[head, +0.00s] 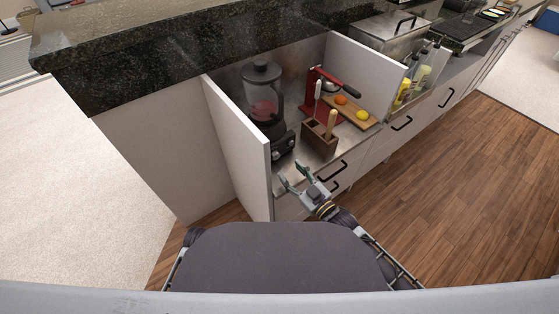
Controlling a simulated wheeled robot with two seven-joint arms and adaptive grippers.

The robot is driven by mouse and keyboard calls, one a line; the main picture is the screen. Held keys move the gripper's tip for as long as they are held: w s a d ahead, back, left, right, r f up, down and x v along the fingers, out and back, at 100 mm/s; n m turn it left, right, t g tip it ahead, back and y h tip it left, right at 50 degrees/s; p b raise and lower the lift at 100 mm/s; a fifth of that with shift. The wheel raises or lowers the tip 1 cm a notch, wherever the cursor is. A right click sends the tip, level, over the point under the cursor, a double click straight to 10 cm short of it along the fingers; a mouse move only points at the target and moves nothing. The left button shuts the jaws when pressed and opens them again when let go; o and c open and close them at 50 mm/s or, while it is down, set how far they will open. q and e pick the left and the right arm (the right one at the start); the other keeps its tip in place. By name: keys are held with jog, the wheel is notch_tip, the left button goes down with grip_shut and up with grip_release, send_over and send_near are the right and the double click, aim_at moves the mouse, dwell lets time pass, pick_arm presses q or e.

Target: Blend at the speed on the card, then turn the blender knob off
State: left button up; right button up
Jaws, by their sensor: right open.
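The blender stands upright on the metal counter inside a white-walled bay. Its clear jar (262,95) has a dark lid and something reddish inside. Its dark base (280,140) faces me; the knob's setting is too small to read. My right gripper (292,177) is open and empty, in front of the counter edge and below the blender base, apart from it. My left gripper is not in view. I cannot make out a speed card.
A wooden utensil holder (319,141) stands just right of the blender base. Behind it are a red press (315,92) and a cutting board (367,122) with an orange and a lemon. White panels (238,145) wall both sides. Bottles (421,72) stand further right.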

aim_at(277, 158)
jog(key=shift+b+x, duration=0.45)
jog(key=shift+x, duration=3)
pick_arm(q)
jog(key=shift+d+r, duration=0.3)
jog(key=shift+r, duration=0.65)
pick_arm(e)
jog(key=shift+w+a, duration=0.15)
jog(key=shift+w, duration=0.05)
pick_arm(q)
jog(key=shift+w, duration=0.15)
pick_arm(e)
jog(key=shift+c, duration=0.7)
jog(key=c, duration=0.9)
